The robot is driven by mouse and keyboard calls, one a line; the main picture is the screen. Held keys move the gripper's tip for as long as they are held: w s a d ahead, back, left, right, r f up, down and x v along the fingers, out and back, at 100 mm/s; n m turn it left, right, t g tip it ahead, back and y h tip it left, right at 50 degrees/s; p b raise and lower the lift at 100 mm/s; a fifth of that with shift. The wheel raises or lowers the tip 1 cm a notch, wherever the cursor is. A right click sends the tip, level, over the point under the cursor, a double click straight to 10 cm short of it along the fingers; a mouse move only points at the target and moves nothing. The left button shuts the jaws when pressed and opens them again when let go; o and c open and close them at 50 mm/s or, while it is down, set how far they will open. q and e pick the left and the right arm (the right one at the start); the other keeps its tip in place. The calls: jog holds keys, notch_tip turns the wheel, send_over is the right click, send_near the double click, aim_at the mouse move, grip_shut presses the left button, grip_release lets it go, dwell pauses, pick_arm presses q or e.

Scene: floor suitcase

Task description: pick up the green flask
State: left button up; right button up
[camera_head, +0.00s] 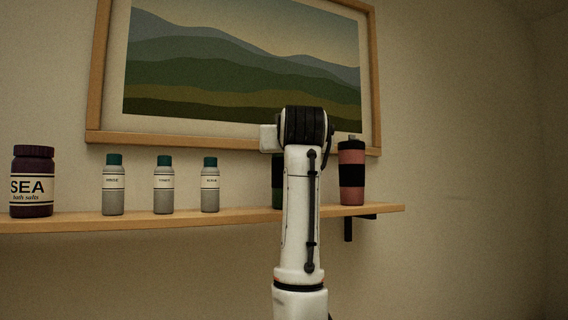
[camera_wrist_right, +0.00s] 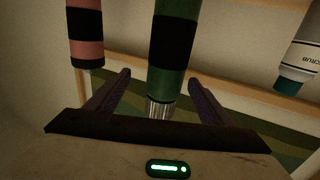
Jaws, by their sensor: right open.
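The green flask (camera_wrist_right: 175,75) has a black band and a silver cap. It appears upside down in the right wrist view, cap toward my palm. My right gripper (camera_wrist_right: 159,78) is open, with one finger on each side of the flask in the picture. I see no contact, and cannot tell how deep the flask sits between the fingers. In the head view the flask (camera_head: 277,185) stands on the shelf, mostly hidden behind my right arm, which also hides the gripper. My left gripper is not in view.
The wooden shelf (camera_head: 240,217) also holds a pink-and-black flask (camera_head: 351,177) just right of the green one. Several grey teal-capped bottles (camera_head: 210,186) and a dark jar (camera_head: 32,182) stand to the left. A framed picture (camera_head: 230,60) hangs behind, above the shelf.

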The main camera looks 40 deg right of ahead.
jog(key=x, duration=0.2)
jog(key=p+x, duration=0.1)
jog(key=x, duration=0.1)
jog(key=p+x, duration=0.1)
jog(key=x, duration=0.1)
jog(key=shift+w+a, duration=0.3)
jog(key=shift+a, duration=0.1)
jog(key=c, duration=1.2)
jog(key=shift+c, duration=1.3)
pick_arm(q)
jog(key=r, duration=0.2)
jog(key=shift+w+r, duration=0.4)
pick_arm(e)
jog(key=shift+r, duration=0.1)
